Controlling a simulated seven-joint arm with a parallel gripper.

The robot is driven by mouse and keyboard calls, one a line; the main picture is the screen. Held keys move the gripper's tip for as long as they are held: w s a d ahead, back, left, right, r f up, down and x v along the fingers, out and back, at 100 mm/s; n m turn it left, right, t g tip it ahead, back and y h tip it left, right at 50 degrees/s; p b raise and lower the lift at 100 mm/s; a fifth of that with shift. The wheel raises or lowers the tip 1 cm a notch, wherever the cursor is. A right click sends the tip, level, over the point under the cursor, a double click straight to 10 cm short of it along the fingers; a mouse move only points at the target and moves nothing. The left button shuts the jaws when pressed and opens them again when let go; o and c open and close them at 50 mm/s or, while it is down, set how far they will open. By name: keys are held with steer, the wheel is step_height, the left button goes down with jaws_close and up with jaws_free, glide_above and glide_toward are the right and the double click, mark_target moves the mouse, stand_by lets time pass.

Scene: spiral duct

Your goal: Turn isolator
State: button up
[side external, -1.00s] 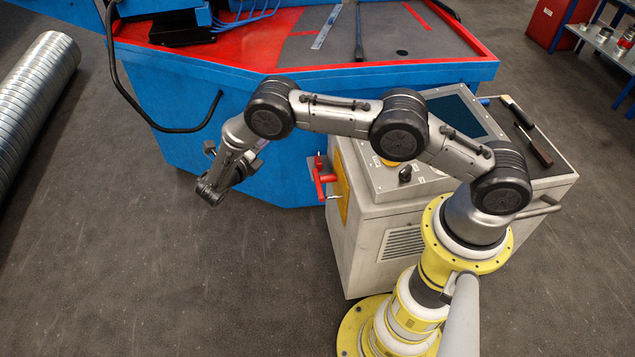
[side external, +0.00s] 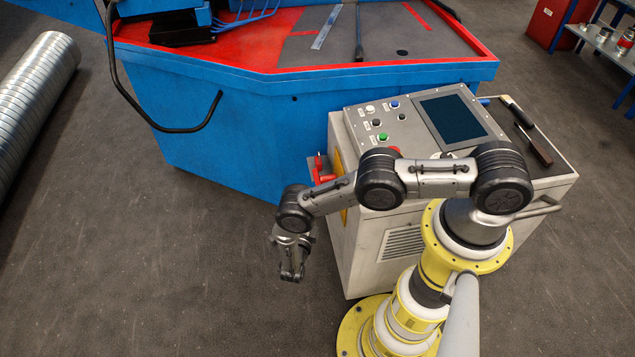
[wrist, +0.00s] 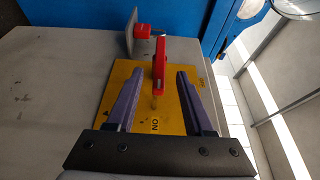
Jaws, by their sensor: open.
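The isolator is a red handle (wrist: 160,64) on a yellow plate (wrist: 144,112) on the side of the grey control cabinet (side external: 385,235). In the wrist view the handle stands upright in the picture, between and beyond the two fingers of my gripper (wrist: 158,85). The fingers are apart and nothing is between their tips that they touch. In the side view my gripper (side external: 292,272) hangs left of the cabinet, and my arm covers most of the isolator.
A second red part on a grey bracket (wrist: 132,32) sticks out just beyond the plate. The blue machine (side external: 230,130) stands behind the cabinet. The cabinet top carries buttons and a screen (side external: 452,117).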

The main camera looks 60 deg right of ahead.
mark_target(317, 180)
steer(key=x, duration=0.9)
steer(key=shift+w+d, duration=0.15)
steer(key=shift+d, duration=0.2)
jaws_close()
stand_by(0.9)
